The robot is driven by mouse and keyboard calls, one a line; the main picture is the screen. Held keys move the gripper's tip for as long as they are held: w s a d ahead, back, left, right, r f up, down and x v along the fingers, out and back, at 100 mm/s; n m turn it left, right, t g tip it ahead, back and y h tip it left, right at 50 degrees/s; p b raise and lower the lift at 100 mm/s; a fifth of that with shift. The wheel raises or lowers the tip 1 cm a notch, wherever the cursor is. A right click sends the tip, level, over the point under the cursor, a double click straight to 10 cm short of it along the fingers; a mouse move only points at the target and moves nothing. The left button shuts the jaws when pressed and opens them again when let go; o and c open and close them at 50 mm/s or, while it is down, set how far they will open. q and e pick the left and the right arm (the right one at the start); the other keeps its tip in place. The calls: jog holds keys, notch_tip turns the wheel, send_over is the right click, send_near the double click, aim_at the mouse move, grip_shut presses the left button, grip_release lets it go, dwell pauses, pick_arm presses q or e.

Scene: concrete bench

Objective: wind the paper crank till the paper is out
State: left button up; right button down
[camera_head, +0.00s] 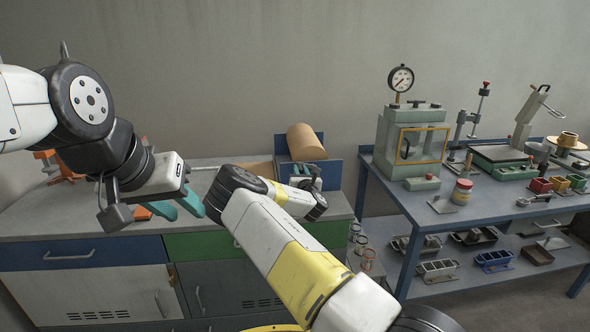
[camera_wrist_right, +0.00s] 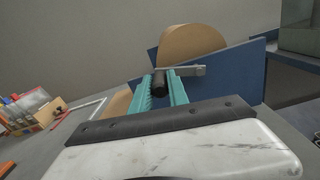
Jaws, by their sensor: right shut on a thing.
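The paper dispenser is a blue frame (camera_head: 331,172) at the bench's back right, holding a tan paper roll (camera_head: 306,142). In the right wrist view, the roll (camera_wrist_right: 193,45) stands above the blue side plate (camera_wrist_right: 232,75). A grey crank arm (camera_wrist_right: 190,70) on that plate ends in a black handle (camera_wrist_right: 160,84). My right gripper (camera_wrist_right: 162,90) is shut on the handle, one teal finger on each side. Tan paper (camera_head: 257,169) shows left of the frame, partly hidden by my right arm. My left gripper (camera_head: 178,208) is open and empty above the bench's front.
The grey bench top (camera_head: 60,213) has orange items (camera_head: 60,165) at its back left. A blue table (camera_head: 380,180) to the right carries a press (camera_head: 412,140), a red-lidded jar (camera_head: 462,191) and other tools. Glass jars (camera_head: 361,245) stand between bench and table.

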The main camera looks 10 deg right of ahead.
jog(key=shift+f, duration=0.1)
jog(key=c, duration=1.3)
grip_release()
jog(key=shift+s, duration=0.1)
